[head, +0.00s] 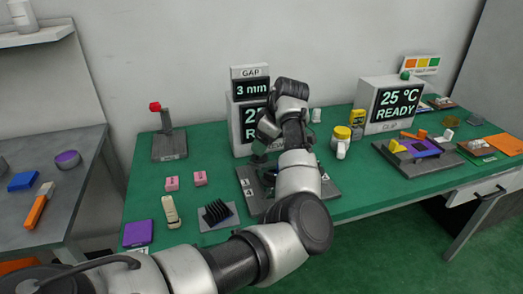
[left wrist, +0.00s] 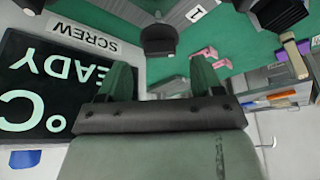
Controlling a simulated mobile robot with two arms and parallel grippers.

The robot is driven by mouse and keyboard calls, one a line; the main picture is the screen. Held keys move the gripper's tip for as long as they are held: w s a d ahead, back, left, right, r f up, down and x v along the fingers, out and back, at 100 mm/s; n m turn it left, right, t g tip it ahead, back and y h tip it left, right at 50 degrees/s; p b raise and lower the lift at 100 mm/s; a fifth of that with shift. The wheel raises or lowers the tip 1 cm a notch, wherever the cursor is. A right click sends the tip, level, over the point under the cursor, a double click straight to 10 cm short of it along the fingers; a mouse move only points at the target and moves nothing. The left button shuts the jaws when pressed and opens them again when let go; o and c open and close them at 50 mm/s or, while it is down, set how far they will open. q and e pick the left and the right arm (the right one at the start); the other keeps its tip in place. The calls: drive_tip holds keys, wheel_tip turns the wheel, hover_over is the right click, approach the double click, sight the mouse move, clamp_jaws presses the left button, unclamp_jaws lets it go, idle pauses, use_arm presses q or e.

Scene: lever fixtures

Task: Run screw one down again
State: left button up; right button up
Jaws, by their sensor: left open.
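The screw fixture is a grey plate (head: 250,197) with number tags on the green table, mostly hidden behind my left arm. My left gripper (head: 260,146) is over its back left part, in front of the display box. In the left wrist view the two fingers of the gripper (left wrist: 162,68) are spread and nothing is between them. A black knob (left wrist: 158,40) stands just beyond the fingertips, apart from them as far as I can tell. A tag reading 1 (left wrist: 197,13) lies near it. My right gripper is not in view.
A display box (head: 236,122) stands behind the fixture, its GAP sign (head: 251,88) reading 3 mm. It is labelled SCREW (left wrist: 84,38) in the wrist view. A red-tipped lever (head: 166,130), pink blocks (head: 172,184) and a black finned block (head: 217,213) stand left.

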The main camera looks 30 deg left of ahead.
sight(256, 158)
use_arm(q)
drive_tip(key=x, duration=0.3)
drive_tip(key=shift+a+f, duration=0.1)
drive_tip(key=shift+a, duration=0.05)
drive_tip(key=shift+f, duration=0.15)
drive_tip(key=shift+c, duration=0.8)
drive_tip(key=c, duration=0.7)
drive_tip(key=shift+c, duration=0.3)
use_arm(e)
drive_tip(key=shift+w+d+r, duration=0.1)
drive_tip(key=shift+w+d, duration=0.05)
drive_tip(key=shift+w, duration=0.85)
